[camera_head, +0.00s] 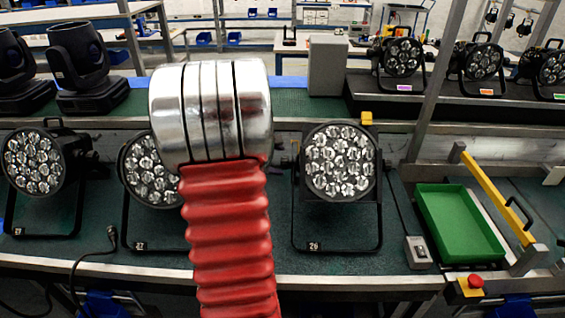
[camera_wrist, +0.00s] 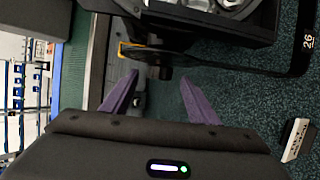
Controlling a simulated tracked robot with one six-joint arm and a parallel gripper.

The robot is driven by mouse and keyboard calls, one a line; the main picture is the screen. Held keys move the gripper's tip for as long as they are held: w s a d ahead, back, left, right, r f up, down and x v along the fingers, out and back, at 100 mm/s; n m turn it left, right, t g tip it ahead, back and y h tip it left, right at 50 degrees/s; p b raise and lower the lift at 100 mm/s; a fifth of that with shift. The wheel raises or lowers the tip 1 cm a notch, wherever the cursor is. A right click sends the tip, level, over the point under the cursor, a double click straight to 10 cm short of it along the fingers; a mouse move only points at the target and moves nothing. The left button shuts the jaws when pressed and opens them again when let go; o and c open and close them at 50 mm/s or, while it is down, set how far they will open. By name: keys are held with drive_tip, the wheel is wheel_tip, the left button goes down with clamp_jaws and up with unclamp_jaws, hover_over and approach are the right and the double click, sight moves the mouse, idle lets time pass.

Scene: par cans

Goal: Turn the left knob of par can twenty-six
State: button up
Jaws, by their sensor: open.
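Par can twenty-six (camera_head: 340,165) stands on the green bench in the head view, its many-lens face toward me and "26" on its bracket. A dark left knob (camera_head: 284,161) sits at its left side, beside my arm. In the wrist view the par can (camera_wrist: 225,22) fills the top, with its bracket label (camera_wrist: 308,41) at upper right. A black knob (camera_wrist: 165,73) shows between the fingertips in the picture; I cannot tell whether it is within their reach. My gripper (camera_wrist: 159,79) is open, its two purple fingers apart with nothing held. The gripper is not visible in the head view.
A green tray (camera_head: 460,225), yellow handle bar (camera_head: 495,197) and small switch box (camera_head: 418,252) are to the right. A black cable (camera_head: 85,258) lies at front left.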

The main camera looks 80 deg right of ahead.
sight(283, 167)
drive_tip(key=shift+x, duration=2.15)
drive_tip(key=shift+c, duration=0.2)
drive_tip(key=c, duration=1)
drive_tip(key=shift+a+f+m+h, duration=0.15)
drive_tip(key=shift+f+m+h, duration=0.05)
drive_tip(key=shift+h, duration=0.55)
drive_tip(key=shift+a+f+m+h, duration=0.2)
drive_tip(key=shift+h, duration=0.55)
drive_tip(key=shift+f+h, duration=0.15)
drive_tip(key=shift+h, duration=0.25)
drive_tip(key=shift+s+a+f+m+h, duration=0.15)
drive_tip(key=shift+m+h, duration=0.1)
drive_tip(key=shift+h, duration=0.3)
drive_tip(key=shift+w+f+m+h, duration=0.1)
drive_tip(key=shift+m+h, duration=0.15)
drive_tip(key=shift+h, duration=0.3)
drive_tip(key=shift+s+f+m+g+h, duration=0.2)
drive_tip(key=shift+m+h, duration=0.3)
drive_tip(key=shift+h, duration=0.7)
drive_tip(key=shift+w+f+m+g+h, duration=0.1)
drive_tip(key=shift+f+m+h, duration=0.3)
drive_tip(key=shift+h, duration=0.8)
